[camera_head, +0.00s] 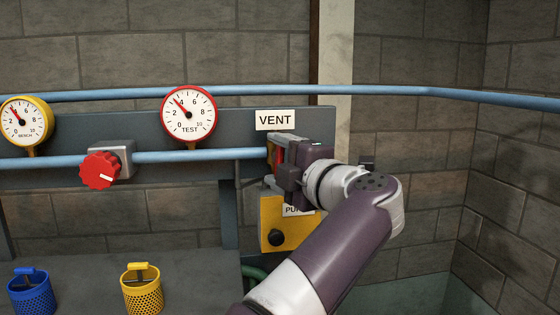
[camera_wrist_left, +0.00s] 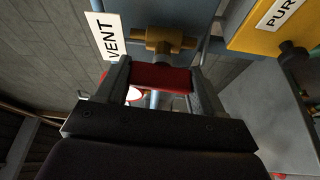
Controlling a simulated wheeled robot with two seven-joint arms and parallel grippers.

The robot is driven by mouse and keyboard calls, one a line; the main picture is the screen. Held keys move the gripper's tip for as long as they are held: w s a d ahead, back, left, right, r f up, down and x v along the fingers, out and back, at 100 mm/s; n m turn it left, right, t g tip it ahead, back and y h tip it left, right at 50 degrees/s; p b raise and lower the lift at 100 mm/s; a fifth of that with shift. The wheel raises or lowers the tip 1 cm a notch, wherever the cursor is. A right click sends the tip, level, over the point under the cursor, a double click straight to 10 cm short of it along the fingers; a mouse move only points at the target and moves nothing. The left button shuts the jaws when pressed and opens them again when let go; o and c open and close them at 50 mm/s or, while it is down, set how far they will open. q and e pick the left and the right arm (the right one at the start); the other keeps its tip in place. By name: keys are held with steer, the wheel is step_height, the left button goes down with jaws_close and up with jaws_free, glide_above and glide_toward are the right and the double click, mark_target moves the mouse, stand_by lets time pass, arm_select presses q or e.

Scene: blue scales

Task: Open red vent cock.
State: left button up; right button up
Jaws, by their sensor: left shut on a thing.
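The red vent cock handle (camera_wrist_left: 160,78) sits between the two fingers of my left gripper (camera_wrist_left: 158,82) in the wrist view, and the gripper is shut on it. The brass body (camera_wrist_left: 165,41) of the cock shows just beyond the handle. In the head view my left gripper (camera_head: 280,160) is at the right end of the blue pipe, below the VENT label (camera_head: 275,120). It hides most of the cock there, with only a bit of red showing. My right gripper is in neither view.
A red knob (camera_head: 99,170) is on the same pipe to the left. The TEST gauge (camera_head: 189,114) and BENCH gauge (camera_head: 24,121) stand above. A yellow box (camera_head: 271,215) is just below my gripper. Blue (camera_head: 31,293) and yellow (camera_head: 143,292) baskets are at lower left.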

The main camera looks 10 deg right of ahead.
arm_select(q)
steer(key=shift+a+r+n, duration=0.15)
steer(key=shift+r+n, duration=0.3)
steer(key=shift+n, duration=0.15)
steer(key=o, duration=0.9)
steer(key=shift+o, duration=0.7)
steer(key=shift+w+f, duration=0.35)
steer(key=shift+w, duration=0.05)
steer(key=b+v, duration=0.2)
steer(key=v, duration=1)
steer(key=shift+s+d+r, duration=0.2)
steer(key=shift+s+d, duration=0.05)
steer(key=shift+s, duration=0.1)
